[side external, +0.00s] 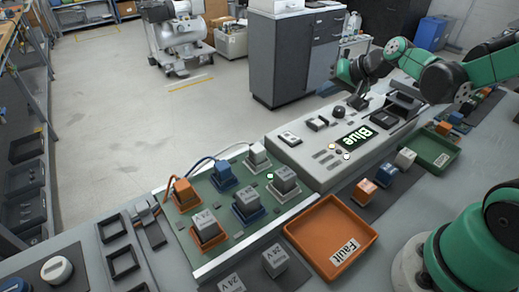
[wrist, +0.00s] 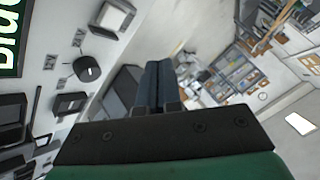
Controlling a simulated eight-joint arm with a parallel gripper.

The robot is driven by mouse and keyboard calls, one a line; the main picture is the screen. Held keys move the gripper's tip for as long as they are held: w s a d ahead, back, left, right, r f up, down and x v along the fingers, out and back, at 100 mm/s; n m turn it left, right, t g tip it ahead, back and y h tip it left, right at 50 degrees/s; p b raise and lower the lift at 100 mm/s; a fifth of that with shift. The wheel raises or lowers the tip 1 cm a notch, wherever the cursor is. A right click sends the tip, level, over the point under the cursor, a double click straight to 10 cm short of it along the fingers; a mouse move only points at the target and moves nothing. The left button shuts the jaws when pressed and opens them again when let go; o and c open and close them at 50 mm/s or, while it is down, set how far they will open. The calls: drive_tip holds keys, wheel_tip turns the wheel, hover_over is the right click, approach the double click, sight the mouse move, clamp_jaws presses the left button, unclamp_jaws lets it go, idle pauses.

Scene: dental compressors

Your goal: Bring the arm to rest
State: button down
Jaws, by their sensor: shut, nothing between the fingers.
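My gripper (side external: 357,102) is over the far right part of the light grey console (side external: 312,178), near its back edge. In the wrist view the two fingers (wrist: 158,84) are together with nothing between them. The console carries a display reading "Blue" (side external: 357,138), a black knob (side external: 338,111) and several dark switches. In the wrist view the display (wrist: 10,40) is at the top left and the knob (wrist: 87,68) is left of the fingers. I cannot tell whether the fingertips touch the console.
A green circuit board (side external: 222,235) with several orange, blue and grey blocks lies left of the console. An orange "Fault" tray (side external: 309,246) and a green tray (side external: 426,147) are in front. More blocks stand between the trays. A dark cabinet (side external: 281,62) stands behind the bench.

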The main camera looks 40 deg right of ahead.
idle(0.3)
drive_tip(key=s+a+r+n+g+h, duration=0.1)
drive_tip(key=s+a+r+n+g, duration=0.1)
drive_tip(key=s+a+n, duration=0.5)
drive_tip(key=s+a, duration=0.2)
drive_tip(key=s, duration=0.1)
drive_tip(key=shift+a+n, duration=0.2)
drive_tip(key=shift+n, duration=0.2)
